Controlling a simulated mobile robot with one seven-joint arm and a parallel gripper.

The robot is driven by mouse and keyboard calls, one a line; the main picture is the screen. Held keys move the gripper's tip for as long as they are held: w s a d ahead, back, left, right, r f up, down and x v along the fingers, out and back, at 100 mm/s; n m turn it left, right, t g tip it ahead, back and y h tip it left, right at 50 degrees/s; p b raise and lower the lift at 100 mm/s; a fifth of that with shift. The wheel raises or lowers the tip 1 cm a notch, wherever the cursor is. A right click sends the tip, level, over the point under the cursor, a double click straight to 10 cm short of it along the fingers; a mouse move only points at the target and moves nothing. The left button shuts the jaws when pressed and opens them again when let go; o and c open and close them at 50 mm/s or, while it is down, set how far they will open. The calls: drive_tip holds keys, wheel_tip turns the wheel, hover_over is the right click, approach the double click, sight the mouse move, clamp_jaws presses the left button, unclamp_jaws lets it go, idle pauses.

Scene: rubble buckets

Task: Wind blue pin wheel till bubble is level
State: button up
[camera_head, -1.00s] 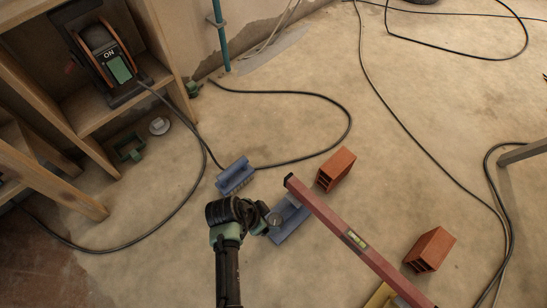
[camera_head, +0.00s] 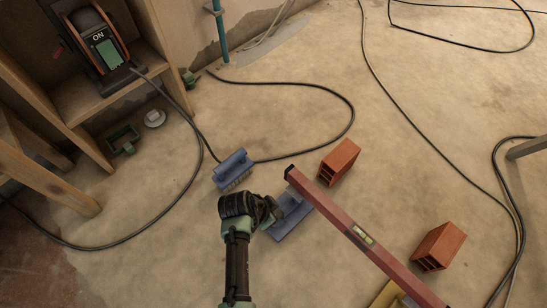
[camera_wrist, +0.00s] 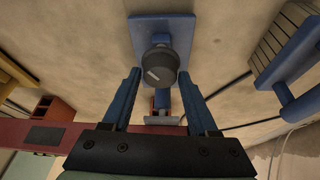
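A red spirit level (camera_head: 330,213) lies slantwise, its far end over a blue stand (camera_head: 287,222) and its near end by a yellow block. Its yellow-green vial (camera_head: 363,235) shows, but the bubble is too small to judge. In the wrist view, a round dark grey wheel with a pale mark (camera_wrist: 159,68) sits on the blue stand (camera_wrist: 185,30). My gripper (camera_wrist: 160,76) is open, one blue finger on each side of the wheel, with gaps visible. In the head view my gripper (camera_head: 268,213) is at the stand's left side and hides the wheel.
Two red hollow bricks (camera_head: 340,160) (camera_head: 438,246) stand beyond the level. The yellow block (camera_head: 388,296) is at the bottom edge. Black cables cross the floor; a wooden shelf (camera_head: 125,85) stands at left.

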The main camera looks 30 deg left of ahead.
clamp_jaws()
drive_tip(key=shift+r+n+p, duration=0.1)
drive_tip(key=shift+n+p, duration=0.2)
drive_tip(key=shift+p, duration=0.15)
